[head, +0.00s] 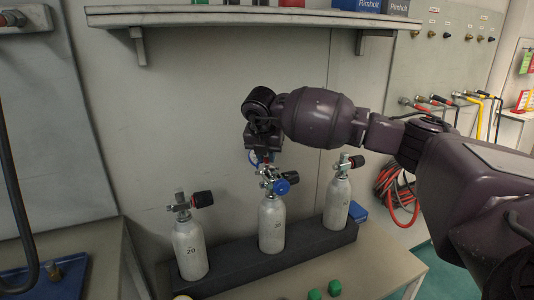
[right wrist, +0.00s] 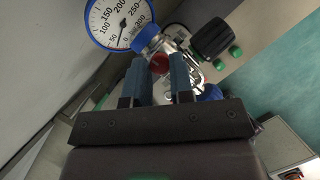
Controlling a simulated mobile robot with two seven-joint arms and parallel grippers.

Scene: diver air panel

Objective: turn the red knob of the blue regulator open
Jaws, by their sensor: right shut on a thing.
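The blue regulator (head: 283,186) sits on the valve of the middle grey cylinder (head: 271,225). In the right wrist view its blue-rimmed pressure gauge (right wrist: 121,20) is at upper left, with the needle near the low end of the scale. The red knob (right wrist: 158,63) shows between the blue fingertips of my right gripper (right wrist: 160,70). My right gripper also shows in the head view (head: 262,158), reaching down over the regulator from above. It is shut on the red knob, which the fingers partly cover. My left gripper is out of view.
Cylinders with black valve knobs stand left (head: 190,250) and right (head: 337,203) in a dark rack (head: 240,277). Green caps (head: 315,294) lie on the bench in front. A shelf (head: 240,17) runs above; coloured hoses (head: 470,98) hang at right.

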